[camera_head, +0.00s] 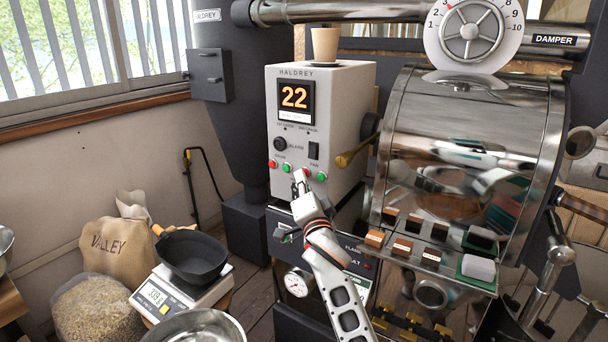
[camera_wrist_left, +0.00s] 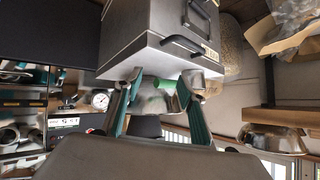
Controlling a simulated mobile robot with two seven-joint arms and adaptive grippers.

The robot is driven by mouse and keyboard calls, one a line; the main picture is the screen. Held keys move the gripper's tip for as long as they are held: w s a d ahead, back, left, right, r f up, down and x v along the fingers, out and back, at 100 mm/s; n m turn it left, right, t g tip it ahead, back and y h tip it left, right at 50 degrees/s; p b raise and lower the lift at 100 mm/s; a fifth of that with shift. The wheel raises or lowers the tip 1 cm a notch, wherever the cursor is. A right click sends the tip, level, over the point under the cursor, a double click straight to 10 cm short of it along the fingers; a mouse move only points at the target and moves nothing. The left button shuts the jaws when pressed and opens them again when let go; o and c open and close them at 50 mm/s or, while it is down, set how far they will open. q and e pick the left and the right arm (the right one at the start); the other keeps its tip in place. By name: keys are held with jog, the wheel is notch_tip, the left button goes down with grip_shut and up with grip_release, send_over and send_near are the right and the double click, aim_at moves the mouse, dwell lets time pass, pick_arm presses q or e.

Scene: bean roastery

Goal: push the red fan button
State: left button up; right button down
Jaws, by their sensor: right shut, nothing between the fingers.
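The white control box (camera_head: 322,92) stands upright at the centre of the head view, with an orange "22" display. Along its lower front is a row of red and green buttons. The red fan button (camera_head: 307,171) is on the right of the row, partly covered by my right gripper. My right gripper (camera_head: 299,176) is shut and empty, its tips right at that button; I cannot tell whether they touch it. My left gripper (camera_wrist_left: 163,80) shows only in the left wrist view, its teal-padded fingers apart and nothing clearly held.
A green button (camera_head: 321,177) sits close right of the red one, and another red button (camera_head: 271,164) is at the far left. The shiny roaster drum (camera_head: 465,140) crowds the right side. A black pan (camera_head: 193,256) rests on a scale (camera_head: 168,296) at lower left.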

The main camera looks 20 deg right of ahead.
jog(key=shift+s+a, duration=0.55)
jog(key=shift+a, duration=0.05)
dwell(0.3)
